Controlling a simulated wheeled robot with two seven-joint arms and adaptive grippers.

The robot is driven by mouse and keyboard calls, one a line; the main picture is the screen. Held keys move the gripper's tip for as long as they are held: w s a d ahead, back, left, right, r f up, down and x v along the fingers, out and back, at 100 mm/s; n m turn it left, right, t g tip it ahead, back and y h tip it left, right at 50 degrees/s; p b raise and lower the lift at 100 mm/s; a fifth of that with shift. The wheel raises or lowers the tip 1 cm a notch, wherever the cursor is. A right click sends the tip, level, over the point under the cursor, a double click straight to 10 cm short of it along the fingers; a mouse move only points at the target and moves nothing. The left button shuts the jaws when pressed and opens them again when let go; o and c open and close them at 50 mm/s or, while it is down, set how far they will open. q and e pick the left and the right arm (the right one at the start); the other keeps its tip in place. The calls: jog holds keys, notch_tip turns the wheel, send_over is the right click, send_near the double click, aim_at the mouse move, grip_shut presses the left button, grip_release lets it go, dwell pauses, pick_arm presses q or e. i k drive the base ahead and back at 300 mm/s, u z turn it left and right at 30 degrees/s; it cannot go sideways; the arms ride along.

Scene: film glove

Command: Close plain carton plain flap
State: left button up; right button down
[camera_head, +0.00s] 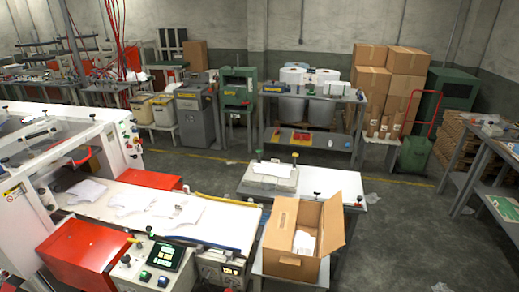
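A plain brown carton (288,268) stands at the lower centre on a low light-topped stand. Its top is open. One flap (334,223) on the right side stands up and leans outward. The far and left walls stand upright, and I cannot tell how any flaps there are folded. White film pieces (303,242) lie inside the carton. Neither of my grippers shows in the head view.
A white table (345,202) with a grey sealing device (270,177) stands right behind the carton. A conveyor machine (220,225) with white film gloves and a control panel (160,257) fills the left. Floor (410,235) to the right is mostly clear, before a grey bench (470,180).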

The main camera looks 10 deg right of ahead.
aim_at(333, 229)
jog(key=u, duration=1.6)
jog(key=k, duration=1.05)
jog(key=z, duration=1.7)
jog(key=i, duration=0.3)
jog(key=u, duration=0.05)
